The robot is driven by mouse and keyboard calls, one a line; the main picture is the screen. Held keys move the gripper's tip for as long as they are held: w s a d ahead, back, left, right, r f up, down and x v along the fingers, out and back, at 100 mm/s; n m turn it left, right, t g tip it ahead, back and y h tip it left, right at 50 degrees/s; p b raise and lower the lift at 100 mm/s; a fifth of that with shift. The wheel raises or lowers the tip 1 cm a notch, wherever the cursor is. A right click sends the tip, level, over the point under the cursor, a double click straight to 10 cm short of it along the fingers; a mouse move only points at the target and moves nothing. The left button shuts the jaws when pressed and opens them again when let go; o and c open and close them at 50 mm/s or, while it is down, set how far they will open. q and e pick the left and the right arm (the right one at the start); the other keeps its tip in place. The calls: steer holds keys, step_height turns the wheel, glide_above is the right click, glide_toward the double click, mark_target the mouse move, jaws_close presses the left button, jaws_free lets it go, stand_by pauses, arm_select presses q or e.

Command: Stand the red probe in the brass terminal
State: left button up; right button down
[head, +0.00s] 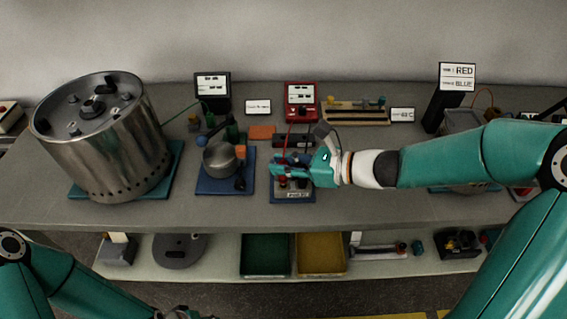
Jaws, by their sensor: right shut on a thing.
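My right gripper (278,169) reaches in from the right over a small grey box (293,193) on a blue mat (292,201) at the middle of the bench. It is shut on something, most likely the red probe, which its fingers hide. A thin red lead runs from the red meter (301,97) down towards these fingers. A small red part (281,182) shows on the box just below the fingers. I cannot make out the brass terminal for certain. My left gripper (181,313) is cut off at the bottom edge, and its jaws cannot be read.
A large steel drum (108,150) stands at the left. A blue mat (211,189) with a metal pot (220,159) lies left of the box. A board with small posts (352,117) lies behind, at the right. The shelf below holds a green tray (265,272) and a yellow tray (321,270).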

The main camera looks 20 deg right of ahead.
steer(key=shift+f+b, duration=0.65)
steer(key=shift+f, duration=0.1)
steer(key=shift+r, duration=0.25)
steer(key=shift+r+p, duration=0.5)
steer(key=shift+p, duration=0.05)
steer(key=shift+b, duration=0.3)
stand_by(1.2)
steer(key=shift+f, duration=0.25)
steer(key=shift+f+b, duration=0.3)
steer(key=shift+b, duration=0.25)
steer(key=shift+f, duration=0.2)
steer(key=c, duration=1)
jaws_free()
